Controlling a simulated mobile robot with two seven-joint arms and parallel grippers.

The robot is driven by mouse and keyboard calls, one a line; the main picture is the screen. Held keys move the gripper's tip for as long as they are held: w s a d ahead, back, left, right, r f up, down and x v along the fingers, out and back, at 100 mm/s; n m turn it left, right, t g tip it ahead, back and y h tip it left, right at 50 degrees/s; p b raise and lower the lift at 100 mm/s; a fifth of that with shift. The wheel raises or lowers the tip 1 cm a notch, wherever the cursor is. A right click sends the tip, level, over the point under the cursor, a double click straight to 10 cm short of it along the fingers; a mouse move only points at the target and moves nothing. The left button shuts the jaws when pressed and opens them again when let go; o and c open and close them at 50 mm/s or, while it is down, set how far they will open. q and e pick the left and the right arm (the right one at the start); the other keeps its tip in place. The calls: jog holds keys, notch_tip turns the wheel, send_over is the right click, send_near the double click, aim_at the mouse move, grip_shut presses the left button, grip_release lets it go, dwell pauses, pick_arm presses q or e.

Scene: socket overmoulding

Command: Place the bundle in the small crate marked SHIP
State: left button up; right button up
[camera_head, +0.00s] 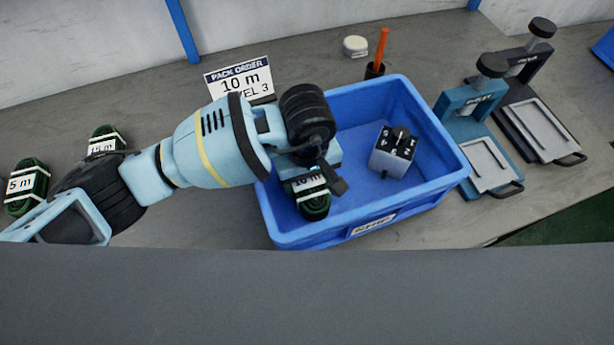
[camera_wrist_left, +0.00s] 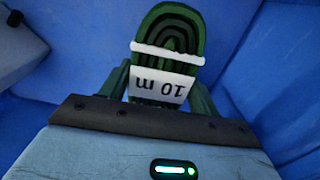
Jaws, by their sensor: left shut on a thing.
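A dark green coiled bundle with a white 10 m label (camera_head: 314,204) is inside the blue crate, near its left side. The blue crate (camera_head: 438,193) has a label on its front wall that seems to read SHIP. My left gripper (camera_head: 322,187) reaches into the crate from the left and is shut on the bundle. In the left wrist view the bundle (camera_wrist_left: 166,55) sits between the fingers, with blue crate walls around it. I cannot tell whether the bundle touches the crate floor. My right gripper is not in view.
A grey block with a dark numbered top (camera_head: 394,152) stands in the crate, right of the bundle. A PACK ORDER sign (camera_head: 238,80) reads 10 m, partly hidden. Other bundles (camera_head: 27,187) lie at left. A teal press (camera_head: 476,115) and a black press (camera_head: 535,105) stand at right.

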pick_arm(q)
jog(key=o, duration=1.1)
jog(key=shift+f, duration=0.1)
jog(key=shift+o, duration=0.2)
notch_tip(320, 180, up, 12)
jog(key=shift+r, duration=0.2)
